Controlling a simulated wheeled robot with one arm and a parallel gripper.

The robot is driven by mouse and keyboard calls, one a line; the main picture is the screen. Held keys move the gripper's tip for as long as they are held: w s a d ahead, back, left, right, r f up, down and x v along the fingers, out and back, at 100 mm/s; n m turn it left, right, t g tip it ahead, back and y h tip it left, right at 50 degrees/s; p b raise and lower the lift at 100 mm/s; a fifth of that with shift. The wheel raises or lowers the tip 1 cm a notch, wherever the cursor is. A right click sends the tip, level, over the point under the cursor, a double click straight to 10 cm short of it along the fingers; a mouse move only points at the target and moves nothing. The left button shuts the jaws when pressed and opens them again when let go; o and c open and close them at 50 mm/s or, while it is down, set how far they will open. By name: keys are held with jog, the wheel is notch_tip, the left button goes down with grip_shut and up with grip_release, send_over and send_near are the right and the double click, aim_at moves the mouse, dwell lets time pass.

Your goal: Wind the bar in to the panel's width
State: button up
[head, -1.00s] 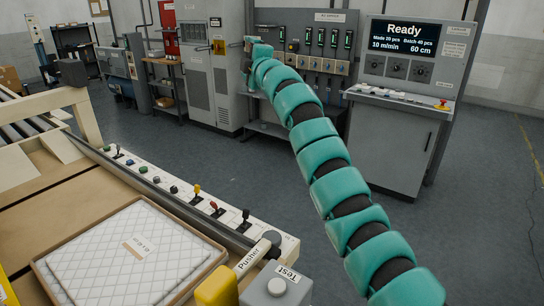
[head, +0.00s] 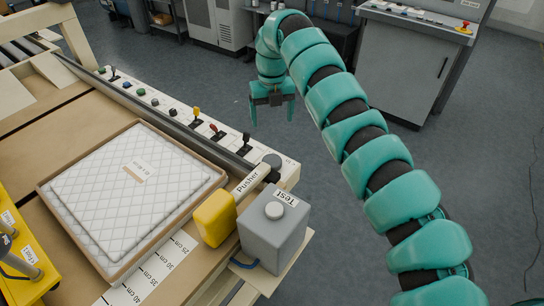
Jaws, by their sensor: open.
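The white quilted panel (head: 100,205) lies flat in a shallow brown tray (head: 198,205) on the tan table, with a small paper label on it. A long dark grey bar (head: 170,118) runs beside the tray, along the control strip. I cannot tell which part winds the bar. My gripper (head: 272,115) points down, open and empty, over the floor beyond the control strip, apart from everything.
The control strip (head: 165,110) carries several buttons and yellow, red and black levers. A centimetre scale (head: 150,275) lies in front of the tray. A yellow unit (head: 22,245) is at the left edge.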

aim_at(272, 160)
notch_tip(272, 160, down, 17)
jog(key=p, duration=0.3)
jog(key=shift+f, duration=0.15)
jog(key=c, duration=1)
jog(key=shift+m, duration=0.4)
